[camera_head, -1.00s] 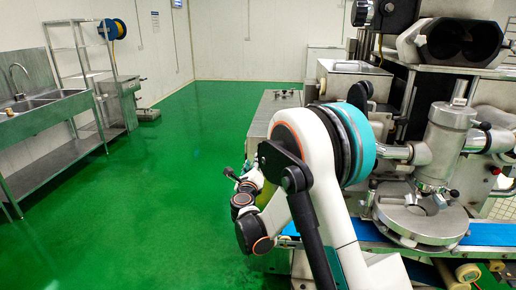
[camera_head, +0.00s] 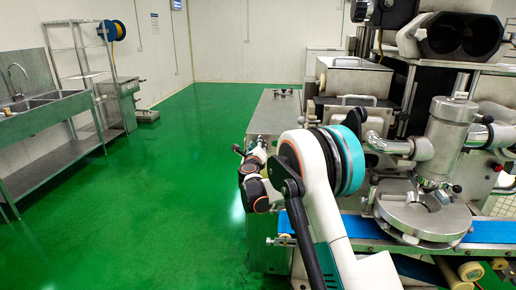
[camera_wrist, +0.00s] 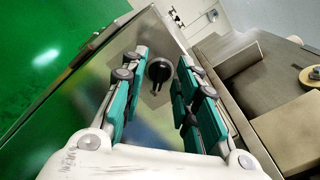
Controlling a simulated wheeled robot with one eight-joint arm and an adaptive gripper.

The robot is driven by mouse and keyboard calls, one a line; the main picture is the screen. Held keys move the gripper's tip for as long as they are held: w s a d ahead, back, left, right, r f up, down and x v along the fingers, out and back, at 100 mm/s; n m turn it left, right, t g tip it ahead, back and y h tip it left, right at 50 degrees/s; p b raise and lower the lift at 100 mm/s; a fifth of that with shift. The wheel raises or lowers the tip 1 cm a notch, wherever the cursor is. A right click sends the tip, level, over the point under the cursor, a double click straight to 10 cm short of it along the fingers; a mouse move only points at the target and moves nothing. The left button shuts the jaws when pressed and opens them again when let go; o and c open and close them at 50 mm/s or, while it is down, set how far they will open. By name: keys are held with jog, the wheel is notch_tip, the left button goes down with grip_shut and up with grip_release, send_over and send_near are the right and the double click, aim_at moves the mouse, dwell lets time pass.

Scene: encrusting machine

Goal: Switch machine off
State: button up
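The encrusting machine (camera_head: 440,155) stands at the right in the head view, with a grey metal cabinet (camera_head: 272,112) at its left end. In the wrist view, a black round knob or switch (camera_wrist: 159,70) with a dark stem-like part below it sits on a shiny metal panel (camera_wrist: 95,80). My gripper (camera_wrist: 162,62) is open, with its teal-padded fingers on either side of the knob in the picture. I see no contact, and the distance to the knob is unclear. In the head view my arm largely hides the gripper beside the cabinet.
A blue conveyor belt (camera_head: 490,233) runs along the machine's front, below a round metal plate (camera_head: 424,215). A steel sink bench (camera_head: 40,115) and a shelf rack (camera_head: 80,75) stand at the left. The green floor (camera_head: 165,190) between is clear.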

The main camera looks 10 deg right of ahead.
jog(key=shift+w, duration=0.1)
grip_shut()
jog(key=shift+n, duration=0.3)
jog(key=n, duration=1.1)
jog(key=f+n, duration=0.1)
jog(key=n, duration=0.5)
dwell(0.3)
jog(key=shift+f+n, duration=0.1)
jog(key=shift+n, duration=0.2)
dwell(0.3)
